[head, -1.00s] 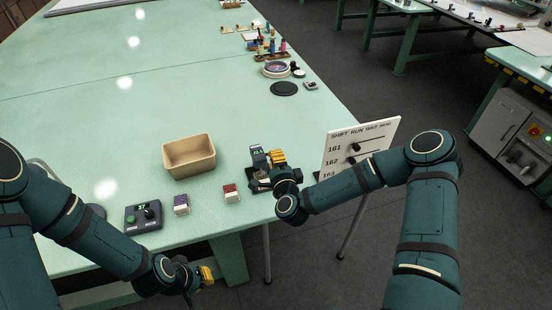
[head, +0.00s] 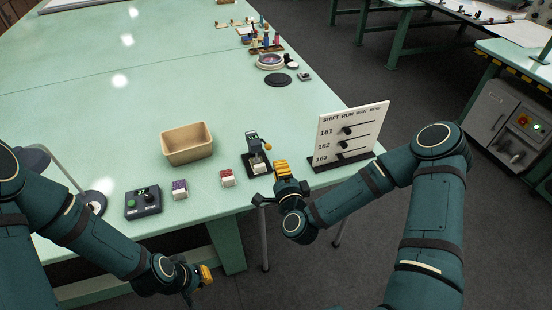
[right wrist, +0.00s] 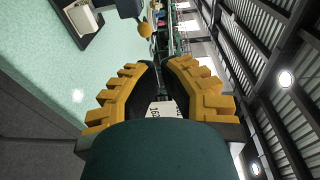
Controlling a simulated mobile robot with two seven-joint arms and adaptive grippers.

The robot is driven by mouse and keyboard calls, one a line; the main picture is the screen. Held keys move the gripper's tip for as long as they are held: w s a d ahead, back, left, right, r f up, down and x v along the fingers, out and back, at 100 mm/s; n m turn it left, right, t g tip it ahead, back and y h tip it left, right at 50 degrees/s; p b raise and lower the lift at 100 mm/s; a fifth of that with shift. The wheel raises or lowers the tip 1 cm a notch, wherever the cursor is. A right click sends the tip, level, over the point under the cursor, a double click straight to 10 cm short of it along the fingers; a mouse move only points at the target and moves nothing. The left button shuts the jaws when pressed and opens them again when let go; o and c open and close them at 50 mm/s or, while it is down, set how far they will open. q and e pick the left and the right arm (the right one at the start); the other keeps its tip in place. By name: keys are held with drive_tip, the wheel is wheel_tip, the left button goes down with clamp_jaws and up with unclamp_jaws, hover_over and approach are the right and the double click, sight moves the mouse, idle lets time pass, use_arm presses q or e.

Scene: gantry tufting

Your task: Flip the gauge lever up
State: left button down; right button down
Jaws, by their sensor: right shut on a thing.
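The gauge (head: 252,142) stands upright on a dark base near the table's front right edge, with a small display on its head. Its lever ends in an orange ball knob (head: 268,147), sticking out to the right and slightly downward. The knob also shows in the right wrist view (right wrist: 145,31), beyond the fingertips and apart from them. My right gripper (head: 280,164) is just right of and in front of the gauge. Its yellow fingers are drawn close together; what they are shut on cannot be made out. My left gripper (head: 206,274) hangs low before the table, its fingers too small to judge.
A white board (head: 350,132) with several sliders stands right of the gauge, behind my right forearm. A tan bin (head: 187,144) is to the left. A red-topped block (head: 227,178), a purple-topped block (head: 179,189) and a control box (head: 143,202) line the front edge.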

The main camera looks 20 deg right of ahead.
drive_tip(key=shift+s, duration=0.95)
drive_tip(key=shift+a, duration=0.1)
